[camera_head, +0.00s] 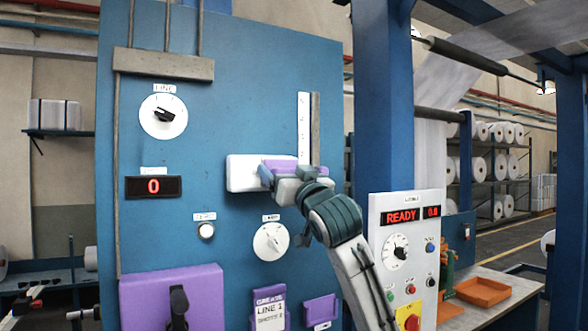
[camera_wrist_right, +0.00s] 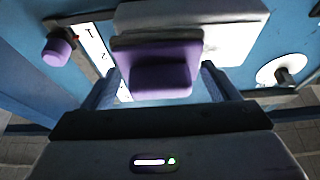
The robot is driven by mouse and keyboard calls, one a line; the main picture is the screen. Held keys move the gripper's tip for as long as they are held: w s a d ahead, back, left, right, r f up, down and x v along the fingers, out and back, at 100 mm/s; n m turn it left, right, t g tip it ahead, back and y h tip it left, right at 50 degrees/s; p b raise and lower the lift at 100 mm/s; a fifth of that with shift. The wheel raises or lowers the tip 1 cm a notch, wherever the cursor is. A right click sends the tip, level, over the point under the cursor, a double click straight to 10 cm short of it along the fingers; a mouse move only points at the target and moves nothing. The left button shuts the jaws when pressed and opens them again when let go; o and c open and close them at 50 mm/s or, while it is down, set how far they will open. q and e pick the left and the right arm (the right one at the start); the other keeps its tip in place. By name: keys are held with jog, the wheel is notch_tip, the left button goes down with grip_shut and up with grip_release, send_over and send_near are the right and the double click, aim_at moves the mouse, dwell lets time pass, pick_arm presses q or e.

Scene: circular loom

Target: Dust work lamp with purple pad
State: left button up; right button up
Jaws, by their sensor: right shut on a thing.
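The work lamp appears to be the white rectangular box (camera_head: 241,174) on the blue panel; it also shows at the top of the right wrist view (camera_wrist_right: 235,22). My right gripper (camera_head: 285,180) is shut on the purple pad (camera_wrist_right: 158,62), between its two fingers in the wrist view. The pad (camera_head: 277,164) shows partly above the gripper in the head view. The pad overlaps the lamp's front near its right part; I cannot tell whether they touch. The gripper hides part of the lamp. My left gripper is not in view.
A vertical white scale (camera_head: 304,115) stands above the lamp, with a purple knob (camera_wrist_right: 58,48) near it. A white dial (camera_head: 270,241) sits below the lamp. A control box (camera_head: 405,250) stands at right. A purple cover (camera_head: 205,290) is at lower left.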

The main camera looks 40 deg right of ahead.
jog(key=shift+w+a+p, duration=0.2)
jog(key=shift+a+p, duration=0.35)
jog(key=shift+a, duration=0.2)
jog(key=shift+w+a+p, duration=0.2)
jog(key=shift+a+p, duration=0.3)
jog(key=shift+a, duration=0.4)
jog(key=shift+w+a+p, duration=0.25)
jog(key=shift+a+p, duration=0.25)
jog(key=shift+a, duration=0.45)
jog(key=shift+w+a+p, duration=0.2)
jog(key=shift+a+p, duration=0.3)
jog(key=shift+a, duration=0.4)
jog(key=shift+w+a+p, duration=0.2)
jog(key=shift+a+p, duration=0.45)
jog(key=shift+a, duration=0.1)
jog(key=shift+w+a, duration=0.2)
jog(key=shift+a, duration=0.6)
jog(key=shift+f, duration=0.1)
jog(key=shift+d, duration=0.15)
